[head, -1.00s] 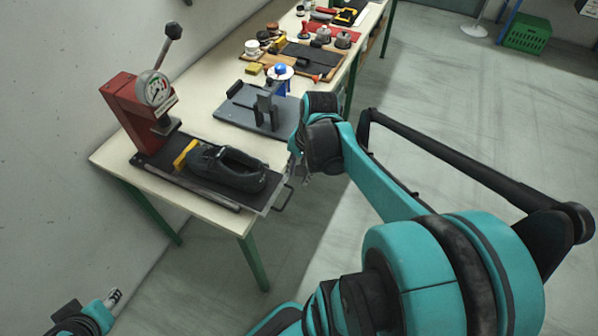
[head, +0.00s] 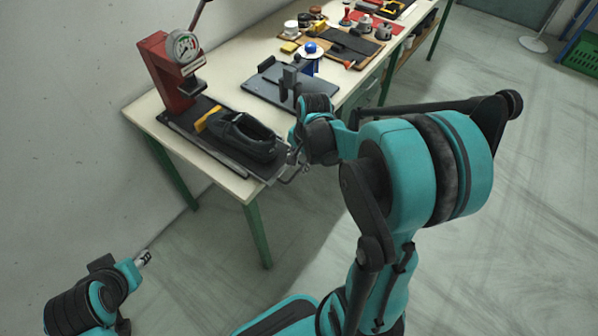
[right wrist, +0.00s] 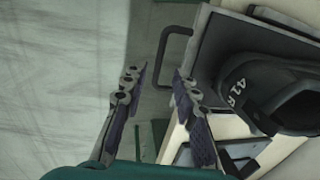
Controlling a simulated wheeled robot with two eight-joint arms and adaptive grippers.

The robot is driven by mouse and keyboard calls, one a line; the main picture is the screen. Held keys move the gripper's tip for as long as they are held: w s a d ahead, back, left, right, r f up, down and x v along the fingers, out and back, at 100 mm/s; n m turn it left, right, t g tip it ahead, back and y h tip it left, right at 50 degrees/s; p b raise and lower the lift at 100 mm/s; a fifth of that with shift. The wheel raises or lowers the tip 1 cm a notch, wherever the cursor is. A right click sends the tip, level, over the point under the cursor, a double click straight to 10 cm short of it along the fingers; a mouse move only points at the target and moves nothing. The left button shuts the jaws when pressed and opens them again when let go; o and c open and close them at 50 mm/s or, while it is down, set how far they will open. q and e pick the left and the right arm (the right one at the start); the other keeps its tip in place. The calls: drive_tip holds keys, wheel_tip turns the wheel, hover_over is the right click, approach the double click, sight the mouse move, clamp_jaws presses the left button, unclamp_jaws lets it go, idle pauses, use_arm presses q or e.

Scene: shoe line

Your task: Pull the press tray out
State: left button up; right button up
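The dark flat press tray (head: 268,178) lies on the table in front of the red press (head: 163,75), with a dark shoe (head: 245,140) and a yellow piece (head: 203,121) on it. Its front end reaches the table edge. In the right wrist view the tray (right wrist: 212,50) has a black bar handle (right wrist: 163,58) sticking out from its end. My right gripper (right wrist: 160,78) is open, with the handle showing between its fingertips; contact cannot be told. In the head view the right gripper (head: 294,160) is partly hidden at the tray's end. My left gripper (head: 144,258) hangs low, away from the table.
A dark stand (head: 290,88) is on the table beside the tray. A blue-topped item (head: 310,50) and boards with tools (head: 352,45) stand farther back. A green table leg (head: 258,235) is below the tray. The floor to the right is open.

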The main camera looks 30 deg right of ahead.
sight(296, 173)
drive_tip(key=shift+w+a+f+b, duration=0.1)
drive_tip(key=shift+f+b, duration=0.1)
drive_tip(key=shift+f, duration=0.55)
drive_tip(key=shift+w+f+b, duration=0.1)
drive_tip(key=shift+f+b, duration=0.05)
drive_tip(key=shift+f, duration=0.6)
clamp_jaws()
drive_tip(key=shift+s+r, duration=0.1)
drive_tip(key=shift+s, duration=0.05)
drive_tip(key=s, duration=0.1)
drive_tip(key=s+d, duration=0.1)
drive_tip(key=shift+s, duration=0.35)
drive_tip(key=c, duration=0.6)
unclamp_jaws()
